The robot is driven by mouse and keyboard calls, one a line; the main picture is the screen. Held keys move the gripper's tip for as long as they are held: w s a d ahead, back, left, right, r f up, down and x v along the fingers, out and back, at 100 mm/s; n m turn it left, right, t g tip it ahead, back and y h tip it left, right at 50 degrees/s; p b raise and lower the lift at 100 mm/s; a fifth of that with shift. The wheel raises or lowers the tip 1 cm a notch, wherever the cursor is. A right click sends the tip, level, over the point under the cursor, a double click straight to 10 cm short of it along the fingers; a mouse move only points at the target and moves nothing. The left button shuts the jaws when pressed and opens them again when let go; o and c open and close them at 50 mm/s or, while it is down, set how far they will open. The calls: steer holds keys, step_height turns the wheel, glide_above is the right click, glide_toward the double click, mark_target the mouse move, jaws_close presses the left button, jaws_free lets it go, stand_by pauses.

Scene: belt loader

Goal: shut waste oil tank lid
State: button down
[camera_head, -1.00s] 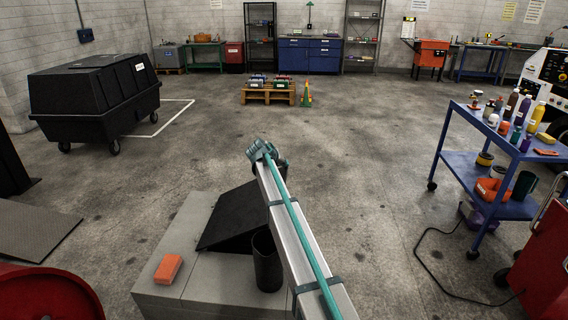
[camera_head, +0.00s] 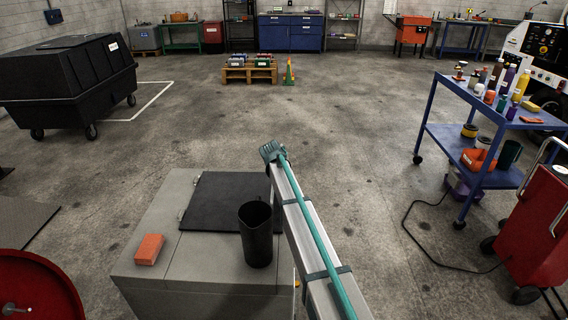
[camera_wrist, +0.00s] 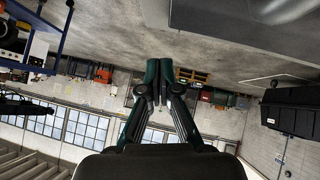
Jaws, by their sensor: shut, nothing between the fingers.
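The waste oil tank (camera_head: 190,262) is a grey box in the lower middle of the head view. Its black lid (camera_head: 232,200) lies flat on the tank top, with no gap that I can see. My arm runs along the right side of the tank and covers part of it. In the wrist view my gripper (camera_wrist: 160,75) is shut and empty, its fingers together and touching nothing visible. A grey surface, likely the tank (camera_wrist: 240,20), fills the upper right of that inverted view, apart from the fingers.
A black open cylinder (camera_head: 257,240) and an orange block (camera_head: 149,249) stand on the tank top. A blue trolley (camera_head: 470,150) with bottles and a red cabinet (camera_head: 545,225) are at right. A black bin (camera_head: 70,85) is at left.

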steer(key=shift+r, duration=0.55)
steer(key=s+r, duration=0.7)
steer(key=r, duration=0.3)
steer(key=s+d+f+g+y, duration=0.1)
steer(key=s+d+f+g, duration=0.25)
steer(key=s+f, duration=0.95)
steer(key=s+d+f+g+y, duration=0.15)
steer(key=s+d+f, duration=0.25)
steer(key=s+f, duration=0.85)
steer(key=s+f+g, duration=0.3)
steer(key=s+f, duration=0.5)
steer(key=s, duration=0.8)
steer(key=s+f+g+p, duration=0.1)
steer(key=s+f+g, duration=0.3)
steer(key=s, duration=1.2)
steer(key=s+f+g+p, duration=0.1)
steer(key=s+f+g, duration=0.2)
steer(key=s+f, duration=0.9)
steer(key=s+d, duration=0.1)
steer(key=s, duration=0.3)
steer(key=shift+f+g+y, duration=0.25)
steer(key=shift+g+y, duration=0.05)
steer(key=shift+y, duration=0.05)
